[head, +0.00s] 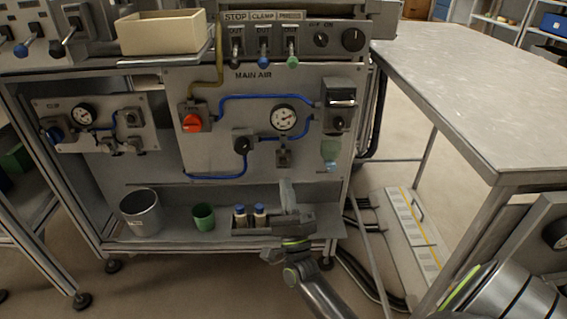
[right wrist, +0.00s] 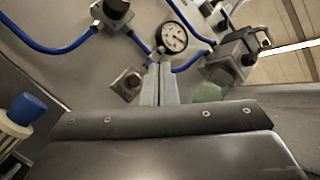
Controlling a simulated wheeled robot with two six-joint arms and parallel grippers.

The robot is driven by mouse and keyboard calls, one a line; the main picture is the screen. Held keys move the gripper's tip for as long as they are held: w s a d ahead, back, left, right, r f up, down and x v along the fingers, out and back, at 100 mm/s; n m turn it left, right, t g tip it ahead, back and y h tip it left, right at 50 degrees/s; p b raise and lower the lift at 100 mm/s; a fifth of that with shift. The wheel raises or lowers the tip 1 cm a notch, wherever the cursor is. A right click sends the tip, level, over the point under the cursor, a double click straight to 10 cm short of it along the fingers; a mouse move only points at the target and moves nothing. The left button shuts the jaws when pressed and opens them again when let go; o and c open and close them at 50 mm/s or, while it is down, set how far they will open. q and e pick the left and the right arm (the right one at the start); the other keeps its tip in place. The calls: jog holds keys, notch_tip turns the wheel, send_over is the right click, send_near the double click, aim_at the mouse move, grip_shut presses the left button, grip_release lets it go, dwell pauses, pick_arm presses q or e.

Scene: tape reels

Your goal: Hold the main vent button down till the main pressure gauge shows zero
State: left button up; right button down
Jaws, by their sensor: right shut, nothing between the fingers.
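The main pressure gauge (head: 284,118) is a round white dial on the MAIN AIR panel; it also shows in the right wrist view (right wrist: 172,38). Its reading is too small to tell. Below it sits a small grey block with a round button (head: 283,158), which looks like the main vent button; it also shows in the right wrist view (right wrist: 127,82). My right gripper (head: 287,184) is shut and empty, its fingers pointing up below the block. In the right wrist view the fingertips (right wrist: 160,70) are right of the block, seemingly apart from it. My left gripper is not in view.
The shelf below holds a grey bin (head: 141,212), a green cup (head: 203,217) and blue-capped bottles (head: 259,215) close to my right gripper.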

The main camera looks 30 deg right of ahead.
aim_at(284, 162)
jog(key=shift+w+d+b, duration=0.2)
jog(key=shift+w+d, duration=0.25)
jog(key=shift+w, duration=0.3)
jog(key=shift+w+d+b, duration=0.2)
jog(key=shift+w+d, duration=0.25)
jog(key=shift+w, duration=0.3)
jog(key=shift+w+d+b, duration=0.2)
jog(key=shift+w+d, duration=0.25)
jog(key=shift+w, duration=0.3)
dwell(0.3)
jog(key=shift+w+d, duration=0.25)
jog(key=shift+w, duration=0.1)
